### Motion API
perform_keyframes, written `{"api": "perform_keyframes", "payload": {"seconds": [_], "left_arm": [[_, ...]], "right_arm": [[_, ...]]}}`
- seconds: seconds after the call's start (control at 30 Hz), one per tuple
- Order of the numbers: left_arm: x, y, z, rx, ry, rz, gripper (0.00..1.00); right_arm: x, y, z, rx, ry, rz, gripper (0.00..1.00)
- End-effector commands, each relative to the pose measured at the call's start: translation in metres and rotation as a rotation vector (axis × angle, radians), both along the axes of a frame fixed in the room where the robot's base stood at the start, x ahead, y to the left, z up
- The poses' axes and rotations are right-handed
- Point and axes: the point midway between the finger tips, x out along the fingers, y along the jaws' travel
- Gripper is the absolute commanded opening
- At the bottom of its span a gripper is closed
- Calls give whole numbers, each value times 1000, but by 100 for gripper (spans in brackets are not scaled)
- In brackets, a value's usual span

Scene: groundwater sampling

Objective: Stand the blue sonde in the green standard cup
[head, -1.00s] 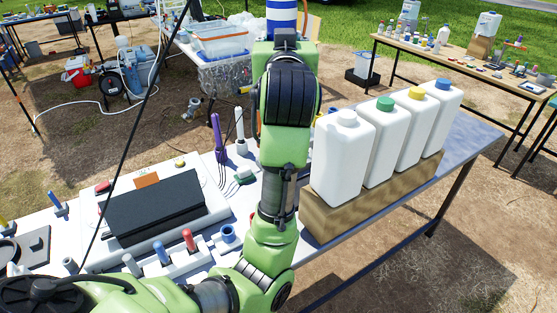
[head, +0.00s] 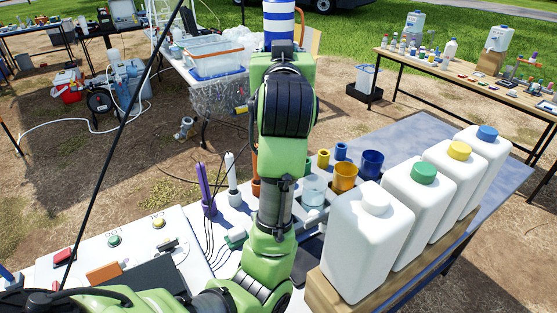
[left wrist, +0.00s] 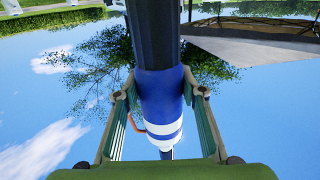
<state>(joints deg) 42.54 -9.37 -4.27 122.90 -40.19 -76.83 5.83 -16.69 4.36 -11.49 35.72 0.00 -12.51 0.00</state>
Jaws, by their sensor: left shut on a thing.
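The blue sonde (head: 280,22) shows at the top of the head view as a blue-and-white striped cylinder above my left wrist. In the left wrist view my left gripper (left wrist: 162,94) is shut around the sonde (left wrist: 160,88), a blue band with white stripes and a dark body. Sky lies behind it. My left arm rises across the middle of the head view. My right gripper is not in view.
A clear cup (head: 313,190), an orange cup (head: 344,177) and a blue cup (head: 372,164) stand right of my arm. White jugs (head: 367,240) with coloured caps stand on a wooden block at the right. A purple probe (head: 205,182) and a white probe (head: 231,172) stand upright left of my arm.

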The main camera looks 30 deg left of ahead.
Motion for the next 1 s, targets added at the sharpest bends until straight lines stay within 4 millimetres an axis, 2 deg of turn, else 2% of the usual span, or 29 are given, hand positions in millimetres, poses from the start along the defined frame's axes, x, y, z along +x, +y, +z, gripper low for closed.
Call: {"api": "perform_keyframes", "payload": {"seconds": [0.03,0.13,0.27,0.8,1.0], "left_arm": [[-1,0,5,3,-12,-1,0],[-1,0,3,4,-11,0,0],[-1,0,-10,5,-6,1,0],[-1,0,-108,7,-5,0,0],[-1,-1,-132,5,-10,-1,0]], "right_arm": [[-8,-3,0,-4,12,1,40],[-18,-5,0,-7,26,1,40],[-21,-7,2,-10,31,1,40],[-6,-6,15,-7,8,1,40],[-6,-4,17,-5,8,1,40]]}}
